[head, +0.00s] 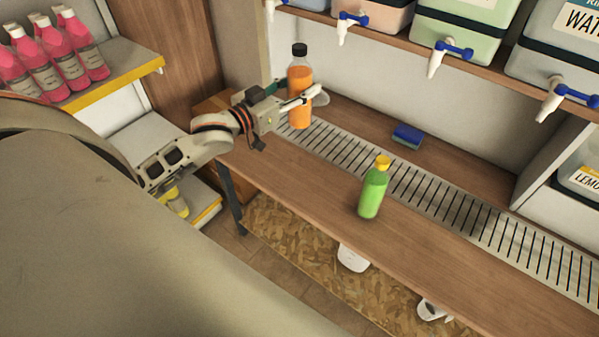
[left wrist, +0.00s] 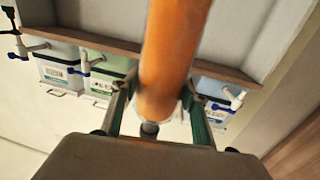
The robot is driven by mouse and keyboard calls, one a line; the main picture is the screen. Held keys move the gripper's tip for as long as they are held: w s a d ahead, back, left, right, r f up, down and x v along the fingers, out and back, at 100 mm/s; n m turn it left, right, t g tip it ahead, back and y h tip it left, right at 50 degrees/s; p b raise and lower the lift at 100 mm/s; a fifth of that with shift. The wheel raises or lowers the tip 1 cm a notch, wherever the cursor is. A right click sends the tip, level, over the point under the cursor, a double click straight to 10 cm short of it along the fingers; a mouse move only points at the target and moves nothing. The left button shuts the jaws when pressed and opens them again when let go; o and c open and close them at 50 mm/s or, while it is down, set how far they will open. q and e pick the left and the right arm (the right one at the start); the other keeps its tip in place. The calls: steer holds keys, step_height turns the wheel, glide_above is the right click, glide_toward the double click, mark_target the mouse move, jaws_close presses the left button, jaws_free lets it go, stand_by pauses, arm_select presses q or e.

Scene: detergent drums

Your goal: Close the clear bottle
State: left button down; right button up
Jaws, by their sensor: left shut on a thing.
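A clear bottle of orange liquid (head: 299,76) is upright at the far left end of the wooden counter, by the grated strip. A black cap (head: 299,50) sits at its top; I cannot tell how tightly. My left gripper (head: 303,98) is shut on the bottle around its lower half. In the left wrist view the orange bottle (left wrist: 172,45) runs between the two fingers of the left gripper (left wrist: 158,108). Whether the bottle's base touches the counter is unclear. My right gripper is in neither view.
A green bottle with a yellow cap (head: 373,190) stands at the counter's front edge. A blue sponge (head: 407,135) lies behind the grate (head: 440,196). Drums with blue-handled taps (head: 455,48) hang over the back. Pink bottles (head: 62,52) fill a shelf at left.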

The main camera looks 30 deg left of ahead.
arm_select(q)
steer(key=shift+r, duration=0.1)
step_height(320, 180, down, 16)
steer(key=b, duration=0.2)
steer(key=shift+r, duration=0.15)
stand_by(0.4)
step_height(320, 180, down, 4)
steer(key=shift+f+b, duration=0.15)
steer(key=shift+b, duration=0.45)
